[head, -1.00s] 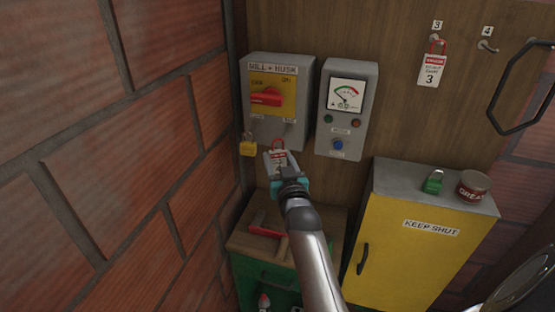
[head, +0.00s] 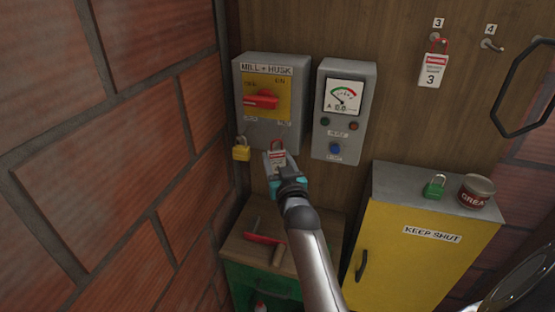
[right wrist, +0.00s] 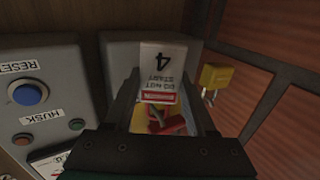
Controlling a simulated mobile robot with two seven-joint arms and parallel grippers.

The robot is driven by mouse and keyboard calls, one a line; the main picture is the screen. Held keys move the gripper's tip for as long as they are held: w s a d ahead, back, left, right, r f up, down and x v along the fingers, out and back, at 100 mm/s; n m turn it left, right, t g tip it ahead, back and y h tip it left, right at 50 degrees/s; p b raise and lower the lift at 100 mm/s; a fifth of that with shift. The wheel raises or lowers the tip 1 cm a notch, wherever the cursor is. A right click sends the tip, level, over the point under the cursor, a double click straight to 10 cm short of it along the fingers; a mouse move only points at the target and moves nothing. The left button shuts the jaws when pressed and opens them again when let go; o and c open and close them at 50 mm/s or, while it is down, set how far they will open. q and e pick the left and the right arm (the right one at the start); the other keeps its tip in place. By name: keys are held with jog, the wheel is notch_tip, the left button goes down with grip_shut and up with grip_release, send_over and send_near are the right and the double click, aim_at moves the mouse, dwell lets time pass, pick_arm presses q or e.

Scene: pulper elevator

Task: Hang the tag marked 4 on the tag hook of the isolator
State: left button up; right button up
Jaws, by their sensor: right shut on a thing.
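The isolator (head: 270,72) is a grey box labelled MILL + HUSK on the wooden wall, with a red handle (head: 260,101) on a yellow plate. My right gripper (head: 281,170) is shut on the tag marked 4 (head: 277,155), a white and red tag with a red loop, in front of the isolator's lower edge. In the right wrist view the tag (right wrist: 160,70) appears upside down between the fingers, its 4 readable, with the red handle behind it. I cannot make out the isolator's tag hook or whether the loop touches it. My left gripper is not in view.
A yellow padlock (head: 241,150) hangs at the isolator's lower left. A meter box (head: 363,125) stands close on its right. Tag 3 (head: 432,72) hangs on its hook; hook 4 (head: 491,45) is bare. Below are a yellow cabinet (head: 420,270) and a bench with a red-handled tool (head: 263,238).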

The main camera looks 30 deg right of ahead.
dwell(0.3)
jog(key=o, duration=1.4)
